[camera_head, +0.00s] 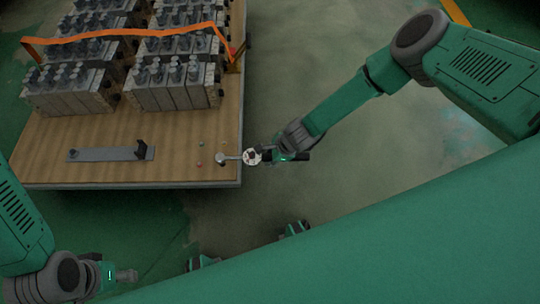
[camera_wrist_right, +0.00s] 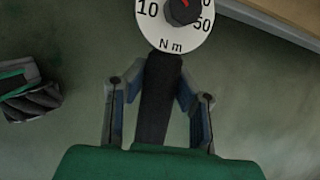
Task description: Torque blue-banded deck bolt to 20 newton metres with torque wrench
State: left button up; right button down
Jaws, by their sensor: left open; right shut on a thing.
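The torque wrench (camera_head: 236,158) is held level by my right gripper (camera_head: 278,154). In the right wrist view the two fingers of my right gripper (camera_wrist_right: 156,95) are shut around its dark handle, below the white dial (camera_wrist_right: 172,38) marked 10, 50 and N m. In the head view the wrench reaches left over the deck's right edge. Its round head (camera_head: 221,159) is over the deck near the front right corner. I cannot tell whether it sits on a bolt; no blue band can be made out. My left gripper (camera_head: 125,276) is open and empty, off the deck at lower left.
The wooden deck (camera_head: 180,175) carries several grey valve blocks (camera_head: 170,90) with an orange strap (camera_head: 120,34) over them. A grey flat bar with a black upright (camera_head: 110,153) lies at its front. Small green (camera_head: 201,144) and red (camera_head: 199,164) marks are near the wrench head.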

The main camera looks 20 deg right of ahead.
jog(key=shift+s+a+r+m+t+p, duration=0.1)
jog(key=shift+s+a+m+p, duration=0.1)
jog(key=shift+s+m, duration=0.15)
jog(key=shift+s+a+f+m+t+p, duration=0.1)
jog(key=shift+s+m+p, duration=0.15)
jog(key=shift+s, duration=0.1)
jog(key=shift+s+a+r+m+t+p, duration=0.1)
jog(key=shift+s+a+m+p, duration=0.05)
jog(key=shift+s+m, duration=0.2)
jog(key=shift+s+a+m+h+p, duration=0.25)
jog(key=shift+s+a+m+p, duration=0.1)
jog(key=shift+s+m, duration=0.15)
jog(key=shift+s+a+m+h+p, duration=0.25)
jog(key=shift+s+a+m, duration=0.1)
jog(key=shift+s, duration=0.25)
jog(key=shift+s+a+m+t+h+p, duration=0.3)
jog(key=shift+s+a+m+t+p, duration=0.1)
jog(key=shift+s+a+m, duration=0.55)
jog(key=shift+s, duration=0.1)
